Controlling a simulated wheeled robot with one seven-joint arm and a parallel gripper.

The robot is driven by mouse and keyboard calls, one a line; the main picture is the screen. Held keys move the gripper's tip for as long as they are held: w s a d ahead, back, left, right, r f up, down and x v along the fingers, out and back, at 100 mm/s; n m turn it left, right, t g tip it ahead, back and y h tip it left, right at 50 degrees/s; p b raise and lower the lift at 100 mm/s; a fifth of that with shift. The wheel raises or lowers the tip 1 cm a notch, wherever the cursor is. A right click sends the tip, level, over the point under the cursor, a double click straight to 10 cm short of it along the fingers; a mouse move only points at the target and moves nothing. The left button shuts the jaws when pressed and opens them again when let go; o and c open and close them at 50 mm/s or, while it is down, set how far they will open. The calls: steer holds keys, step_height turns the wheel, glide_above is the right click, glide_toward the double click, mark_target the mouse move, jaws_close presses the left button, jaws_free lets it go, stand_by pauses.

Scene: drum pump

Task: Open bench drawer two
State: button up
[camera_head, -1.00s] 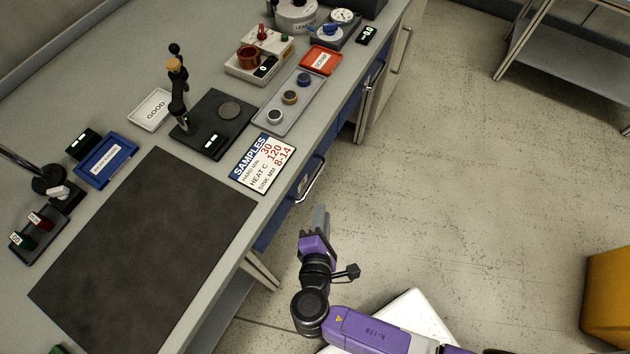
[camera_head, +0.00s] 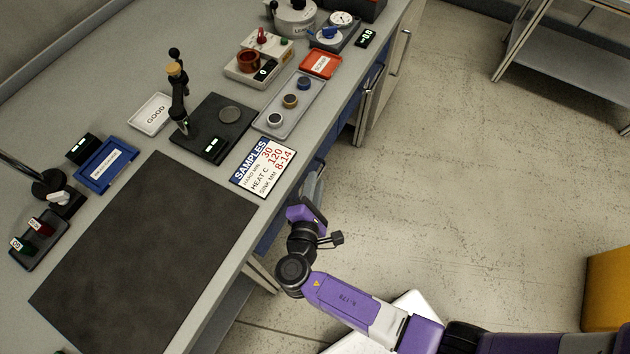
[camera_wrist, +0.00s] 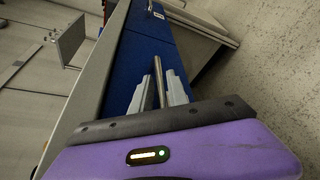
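The blue drawer front (camera_wrist: 133,62) runs under the bench edge in the wrist view and looks closed. Its metal bar handle (camera_wrist: 159,82) stands between the two fingers of my gripper (camera_wrist: 161,80). The fingers are apart, one on each side of the bar, with a narrow gap showing; firm contact is not visible. In the head view my gripper (camera_head: 316,184) is at the bench's front edge beside the samples card, and it hides most of the handle and part of the drawer front.
The samples card (camera_head: 263,167) lies at the bench edge above my gripper. Another handle (camera_wrist: 155,11) shows farther along the blue fronts. Trays and instruments stand on the bench top (camera_head: 225,225). The floor (camera_head: 450,180) right of the bench is clear.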

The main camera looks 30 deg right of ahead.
steer(key=shift+w+d, duration=0.2)
jaws_close()
steer(key=shift+f, duration=0.1)
stand_by(1.3)
